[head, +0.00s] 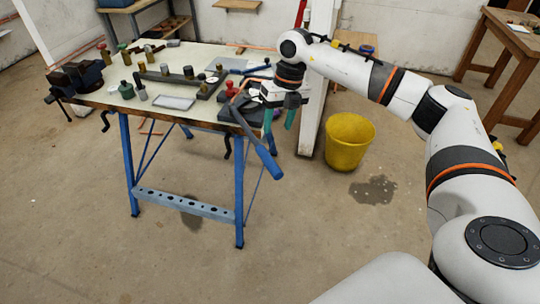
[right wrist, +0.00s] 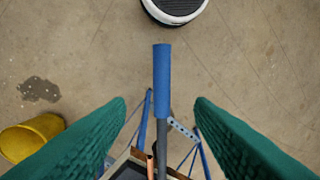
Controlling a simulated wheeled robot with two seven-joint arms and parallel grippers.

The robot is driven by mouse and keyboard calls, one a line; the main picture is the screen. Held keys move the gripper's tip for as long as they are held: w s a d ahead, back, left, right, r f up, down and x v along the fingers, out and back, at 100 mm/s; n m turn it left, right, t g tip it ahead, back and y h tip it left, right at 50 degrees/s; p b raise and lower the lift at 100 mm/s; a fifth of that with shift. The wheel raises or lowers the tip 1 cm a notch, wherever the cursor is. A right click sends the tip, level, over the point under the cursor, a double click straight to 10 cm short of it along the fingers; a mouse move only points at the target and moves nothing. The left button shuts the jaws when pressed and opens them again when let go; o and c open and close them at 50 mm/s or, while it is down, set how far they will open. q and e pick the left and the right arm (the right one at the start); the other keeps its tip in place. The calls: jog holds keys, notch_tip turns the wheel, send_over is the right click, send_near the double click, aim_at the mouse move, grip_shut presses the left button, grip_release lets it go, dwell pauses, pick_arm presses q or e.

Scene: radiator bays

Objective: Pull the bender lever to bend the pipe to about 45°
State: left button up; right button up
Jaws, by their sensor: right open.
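The bender (head: 232,112) is a dark tool at the right end of the workbench. Its lever (head: 268,163) has a grey shaft and a blue grip, and slopes down past the bench's front edge. A short copper-coloured pipe (head: 239,89) shows at the bender; its bend angle is not clear. My right gripper (head: 279,126), with green fingers, is open just right of the lever's upper part. In the right wrist view the lever's blue grip (right wrist: 162,80) and shaft run between the two spread fingers, touching neither. My left gripper is not in view.
The workbench (head: 90,98) has blue legs and carries a vise (head: 75,78), several fittings and tools. A yellow bucket (head: 349,142) stands on the floor right of a white post (head: 314,110). The floor in front of the bench is clear.

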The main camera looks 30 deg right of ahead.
aim_at(269, 157)
jog(key=f+p, duration=0.1)
jog(key=f, duration=0.2)
jog(key=a+f+p, duration=0.1)
jog(key=f, duration=0.3)
jog(key=a+f+p, duration=0.1)
jog(key=f, duration=0.3)
jog(key=shift+w+a+f, duration=0.15)
jog(key=shift+a+f, duration=0.1)
jog(key=shift+c, duration=0.2)
grip_shut()
